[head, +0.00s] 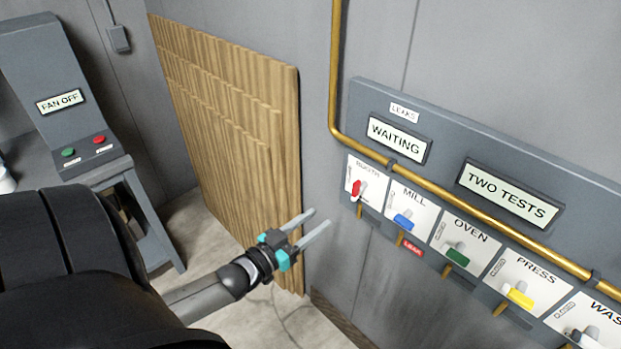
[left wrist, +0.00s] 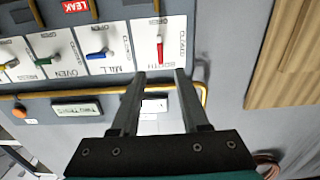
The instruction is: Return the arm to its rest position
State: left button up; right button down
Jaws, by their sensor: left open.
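My left gripper (head: 312,229) is open and empty in the head view, in front of the wall, below and left of the valve panel (head: 357,92). Its two fingers are apart and touch nothing that I can see. In the left wrist view the fingers (left wrist: 158,78) point toward the panel, with the red lever (left wrist: 160,49) and the blue lever (left wrist: 97,55) beyond them. The red lever (head: 357,188) stands on the leftmost plate, and the blue lever (head: 403,221) is on the MILL plate. My right gripper is in neither view.
A brass pipe (head: 334,70) runs down the wall and across the panel. A slatted wooden panel (head: 225,130) leans on the wall behind my left arm. A grey console (head: 50,90) reading FAN OFF stands at the left. Floor (head: 195,225) shows between them.

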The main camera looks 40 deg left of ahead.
pick_arm(q)
jog(key=shift+s, duration=0.35)
dwell(0.3)
jog(key=s+d+f+g+y+b, duration=0.1)
jog(key=s+f+g+b, duration=0.3)
jog(key=f, duration=1)
jog(key=s+d+f+g+y+b, duration=0.15)
jog(key=s+f+g, duration=0.4)
jog(key=f, duration=0.95)
jog(key=s+d+f+g+b, duration=0.2)
jog(key=s+d+f, duration=0.3)
jog(key=s+f, duration=0.4)
jog(key=s+d+f+m+g+h+b, duration=0.1)
jog(key=s+d+f+g+b, duration=0.2)
jog(key=s+f, duration=0.7)
jog(key=s+d+g, duration=0.2)
jog(key=s+d, duration=0.1)
jog(key=s, duration=0.2)
jog(key=shift+s+d+f+m, duration=0.15)
jog(key=shift+s+d+m, duration=0.15)
jog(key=shift+s, duration=0.05)
jog(key=shift+g, duration=0.25)
